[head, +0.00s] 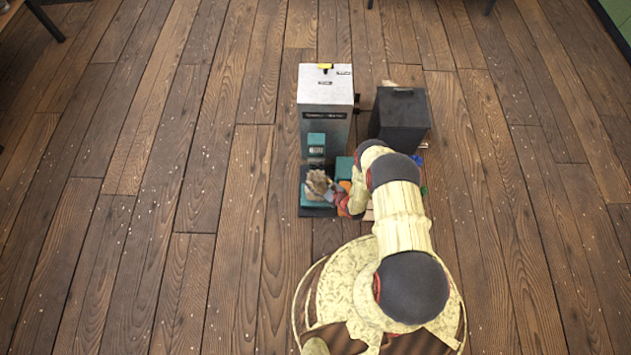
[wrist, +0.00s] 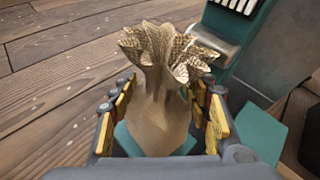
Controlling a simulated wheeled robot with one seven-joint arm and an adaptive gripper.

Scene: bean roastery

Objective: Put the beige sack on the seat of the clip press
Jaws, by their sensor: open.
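The beige sack (wrist: 158,115) stands upright with its gathered, frilled top in the middle of the wrist view. It stands on the teal seat (wrist: 126,138) of the clip press. In the head view the sack (head: 318,184) is at the foot of the tall grey clip press (head: 325,120), partly covered by my gripper. My gripper (wrist: 160,105) is open, with its yellow-padded fingers on either side of the sack's body. A gap shows at the right finger; contact at the left cannot be told.
A dark grey box-like cabinet (head: 400,112) stands right of the press, close to my arm. A second teal surface (wrist: 255,135) lies right of the gripper. The plank floor (head: 150,200) on the left is clear.

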